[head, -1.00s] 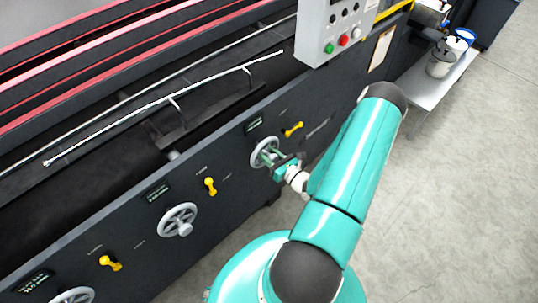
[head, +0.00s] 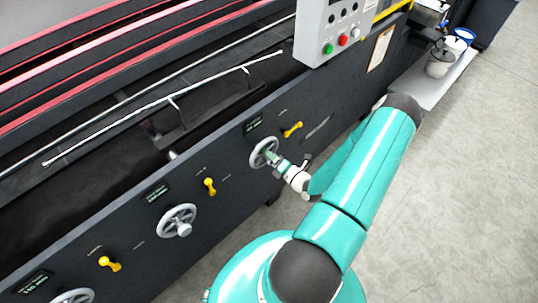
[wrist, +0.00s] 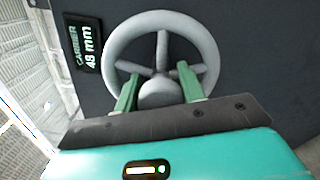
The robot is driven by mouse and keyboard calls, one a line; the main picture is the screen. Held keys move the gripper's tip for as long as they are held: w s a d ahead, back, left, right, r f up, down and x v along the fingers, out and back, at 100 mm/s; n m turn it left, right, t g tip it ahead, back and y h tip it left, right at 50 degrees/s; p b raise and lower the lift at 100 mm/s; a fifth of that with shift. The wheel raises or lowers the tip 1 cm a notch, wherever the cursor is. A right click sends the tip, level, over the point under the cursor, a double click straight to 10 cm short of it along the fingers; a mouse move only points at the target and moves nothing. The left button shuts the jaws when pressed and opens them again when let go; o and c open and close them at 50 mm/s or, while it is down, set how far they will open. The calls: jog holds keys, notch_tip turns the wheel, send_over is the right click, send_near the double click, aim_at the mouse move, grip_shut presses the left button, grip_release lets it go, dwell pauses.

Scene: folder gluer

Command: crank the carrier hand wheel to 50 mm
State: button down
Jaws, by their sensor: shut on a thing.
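The carrier hand wheel (head: 257,152) is a grey spoked wheel on the dark front panel; it also fills the upper middle of the wrist view (wrist: 207,48). A small display (wrist: 88,45) left of the wheel reads "CARRIER 48 mm"; in the head view the display (head: 253,124) is too small to read. My gripper (head: 277,160) reaches the wheel from the right. The fingertips' contact is partly hidden.
A yellow lever (head: 293,129) sits just right of the carrier wheel, and another yellow lever (head: 210,186) to its left. A second hand wheel (head: 178,220) is further left. A control box (head: 335,30) with buttons hangs above. The floor (head: 440,200) at right is clear.

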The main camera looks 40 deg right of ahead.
jog(key=shift+s+f+m, duration=0.1)
jog(key=shift+m, duration=1.1)
jog(key=c, duration=0.9)
grip_release()
jog(key=shift+s, duration=0.1)
jog(key=s, duration=1.3)
jog(key=shift+s+d, duration=0.2)
jog(key=shift+s, duration=0.1)
